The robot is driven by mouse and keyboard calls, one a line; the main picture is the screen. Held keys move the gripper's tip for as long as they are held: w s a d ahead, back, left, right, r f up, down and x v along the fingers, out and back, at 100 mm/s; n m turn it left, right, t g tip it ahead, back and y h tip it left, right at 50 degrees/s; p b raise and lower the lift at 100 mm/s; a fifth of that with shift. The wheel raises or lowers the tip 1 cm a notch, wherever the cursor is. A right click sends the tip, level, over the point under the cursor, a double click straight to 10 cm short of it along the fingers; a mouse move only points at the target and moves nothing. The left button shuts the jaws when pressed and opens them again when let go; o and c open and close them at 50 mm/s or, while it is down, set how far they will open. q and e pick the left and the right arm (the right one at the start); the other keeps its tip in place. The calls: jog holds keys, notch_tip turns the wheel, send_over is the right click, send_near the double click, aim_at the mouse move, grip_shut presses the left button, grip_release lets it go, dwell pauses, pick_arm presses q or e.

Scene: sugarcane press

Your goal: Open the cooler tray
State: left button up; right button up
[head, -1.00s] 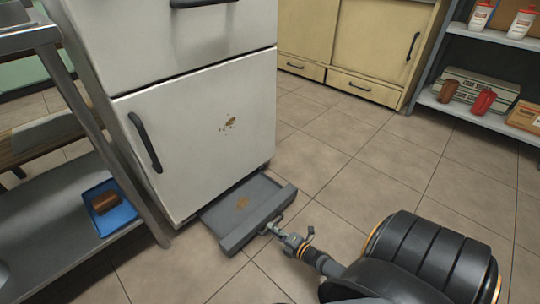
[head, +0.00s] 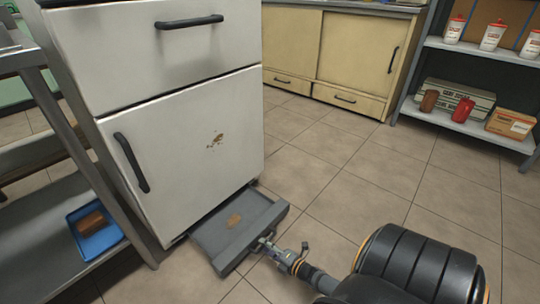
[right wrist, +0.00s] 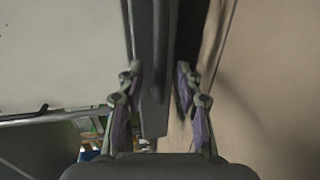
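The cooler tray (head: 211,237) is a grey, shallow tray with a brown stain, sticking out at floor level from under the white cooler (head: 185,150). Its front panel has a small dark handle. My right gripper (head: 262,243) is at this handle, outside the front panel. In the right wrist view the fingers (right wrist: 160,75) stand apart, one on each side of the dark handle bar (right wrist: 158,55), with gaps visible; firm contact cannot be made out. My left gripper is not in view.
A metal shelf rack with a blue tray (head: 98,238) stands close on the left. Cream cabinets (head: 355,55) and a grey shelf (head: 470,130) with bottles and boxes stand at the back. The tiled floor (head: 370,190) right of the cooler is clear.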

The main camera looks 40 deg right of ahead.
jog(key=v, duration=1.2)
